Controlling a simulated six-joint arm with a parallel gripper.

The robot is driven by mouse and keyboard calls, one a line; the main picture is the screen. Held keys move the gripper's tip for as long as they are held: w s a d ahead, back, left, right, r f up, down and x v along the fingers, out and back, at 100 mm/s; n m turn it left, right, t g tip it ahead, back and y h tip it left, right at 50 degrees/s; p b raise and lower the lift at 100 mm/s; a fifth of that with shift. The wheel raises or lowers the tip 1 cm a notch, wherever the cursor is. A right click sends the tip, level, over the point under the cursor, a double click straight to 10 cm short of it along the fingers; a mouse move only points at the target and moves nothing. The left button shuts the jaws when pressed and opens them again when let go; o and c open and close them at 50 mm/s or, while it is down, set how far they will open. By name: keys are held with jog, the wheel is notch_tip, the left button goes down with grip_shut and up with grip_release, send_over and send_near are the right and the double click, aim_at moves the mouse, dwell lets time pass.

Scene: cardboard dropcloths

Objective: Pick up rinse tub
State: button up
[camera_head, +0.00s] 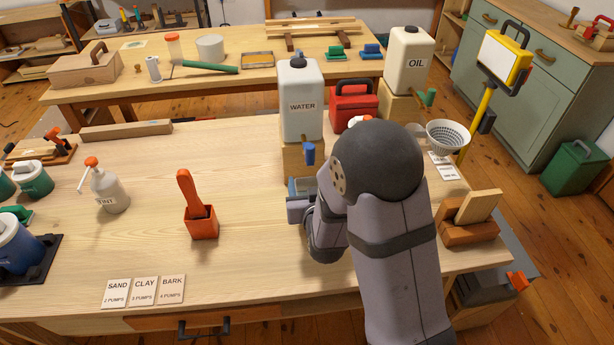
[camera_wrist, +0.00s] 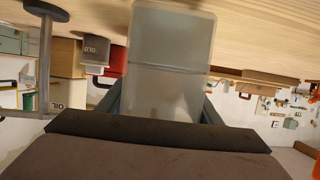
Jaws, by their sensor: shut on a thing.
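The rinse tub (camera_wrist: 170,50) is a translucent, frosted container that fills the middle of the wrist view. My gripper (camera_wrist: 163,104) is shut on it, with one dark finger along each side. In the head view my gripper (camera_head: 300,208) is low over the workbench, in front of the wooden stand of the water container, and my arm covers much of it. The tub is mostly hidden there, and I cannot tell whether it touches the bench.
The white water container (camera_head: 302,103) stands on a wooden block with a blue tap (camera_head: 308,153) close to my gripper. A red can (camera_head: 352,104) and the oil container (camera_head: 408,62) are behind. An orange holder (camera_head: 202,223) stands left, with clear bench between.

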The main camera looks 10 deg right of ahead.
jog(key=shift+s, duration=1.05)
jog(key=shift+s+r+p, duration=0.3)
jog(key=shift+s+p, duration=0.05)
jog(key=shift+p, duration=0.2)
jog(key=s+p, duration=0.4)
jog(key=p, duration=0.4)
jog(key=shift+s, duration=0.2)
jog(key=shift+s+f+p, duration=0.2)
jog(key=shift+s+p, duration=1.95)
jog(key=shift+s, duration=0.3)
jog(key=shift+s, duration=0.15)
